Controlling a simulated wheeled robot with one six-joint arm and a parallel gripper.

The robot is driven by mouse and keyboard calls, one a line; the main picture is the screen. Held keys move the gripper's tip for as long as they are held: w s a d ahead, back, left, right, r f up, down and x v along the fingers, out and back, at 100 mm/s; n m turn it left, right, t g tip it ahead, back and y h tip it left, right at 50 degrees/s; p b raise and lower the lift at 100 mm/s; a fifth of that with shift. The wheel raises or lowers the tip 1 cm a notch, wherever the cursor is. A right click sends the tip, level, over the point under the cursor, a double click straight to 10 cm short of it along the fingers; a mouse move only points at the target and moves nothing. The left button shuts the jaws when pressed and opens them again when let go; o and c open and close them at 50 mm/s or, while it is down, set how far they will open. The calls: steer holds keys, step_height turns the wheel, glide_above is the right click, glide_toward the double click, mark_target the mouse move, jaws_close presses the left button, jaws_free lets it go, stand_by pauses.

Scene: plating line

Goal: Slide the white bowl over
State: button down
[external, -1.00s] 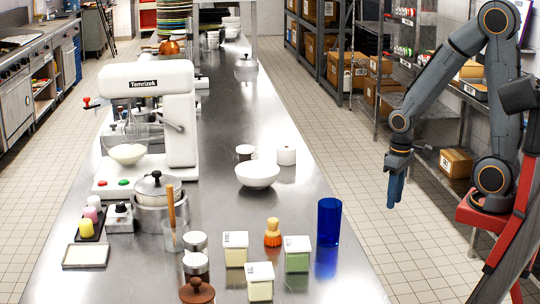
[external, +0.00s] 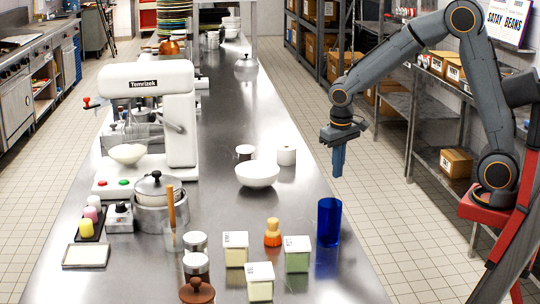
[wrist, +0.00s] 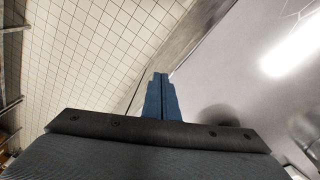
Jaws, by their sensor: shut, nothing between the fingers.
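The white bowl (external: 257,175) stands upright on the steel table (external: 225,255), near the middle of its width. Another white bowl (external: 127,153) sits under the mixer's whisk at the left. My gripper (external: 337,175) hangs with its blue fingers pointing down, beside the table's right edge and to the right of the white bowl, apart from it. In the wrist view the fingers (wrist: 161,80) are pressed together with nothing between them. The white bowl does not show clearly in the wrist view.
The mixer (external: 180,120) is to the left. Bare steel lies right of the bowl.

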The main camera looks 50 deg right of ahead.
steer(key=w+a+r+m, duration=0.2)
steer(key=w+a+r, duration=0.3)
steer(key=w, duration=0.4)
step_height(320, 180, up, 5)
steer(key=m+t+h+p, duration=0.1)
steer(key=m+t+p, duration=0.1)
steer(key=m, duration=0.2)
glide_above(263, 182)
steer(key=d, duration=0.1)
steer(key=p+x, duration=0.1)
steer(key=x, duration=0.2)
steer(key=p+x, duration=0.1)
steer(key=x, duration=0.6)
steer(key=shift+w+d+p, duration=0.2)
steer(key=shift+w+p, duration=0.1)
steer(key=shift+p, duration=0.1)
steer(key=shift+s+a+r+p, duration=0.2)
steer(key=shift+s+a+p, duration=0.35)
steer(key=shift+s+a, duration=0.4)
steer(key=shift+s+a+f, duration=0.2)
steer(key=shift+s+a, duration=0.15)
steer(key=shift+a, duration=0.1)
steer(key=s+a+b, duration=0.1)
steer(key=s+a, duration=0.6)
steer(key=s+a+b, duration=0.1)
steer(key=s+a, duration=0.6)
steer(key=shift+s+a, duration=0.15)
steer(key=shift+s, duration=0.1)
